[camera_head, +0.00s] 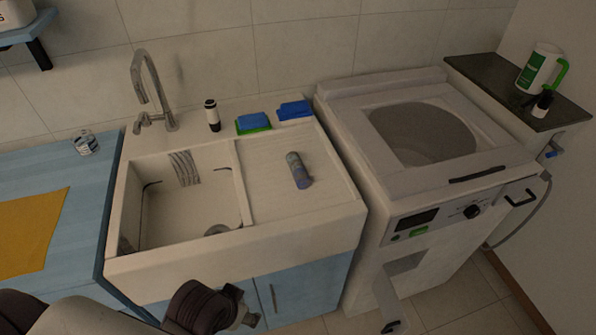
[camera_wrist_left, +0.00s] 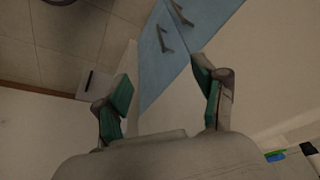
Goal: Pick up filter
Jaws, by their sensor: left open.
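I cannot pick out with certainty which thing is the filter. The washing machine (camera_head: 398,235) stands right of the sink. A pale panel (camera_head: 405,283) with a dark piece (camera_head: 392,326) at its lower end sticks out low on its front. My left gripper (camera_head: 246,318) is in front of the sink cabinet, at the bottom of the head view, left of the machine. In the left wrist view my left gripper (camera_wrist_left: 163,92) has its green-padded fingers spread wide with nothing between them. Blue cabinet doors (camera_wrist_left: 178,50) show beyond them. My right gripper is in neither view.
The white sink (camera_head: 300,232) has a grey can (camera_head: 298,170) on its drainboard. Blue sponges (camera_head: 253,122), a dark bottle (camera_head: 212,115) and a faucet (camera_head: 150,90) stand behind. A yellow cloth (camera_head: 30,235) lies at left. The floor (camera_head: 455,280) right of the machine is clear.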

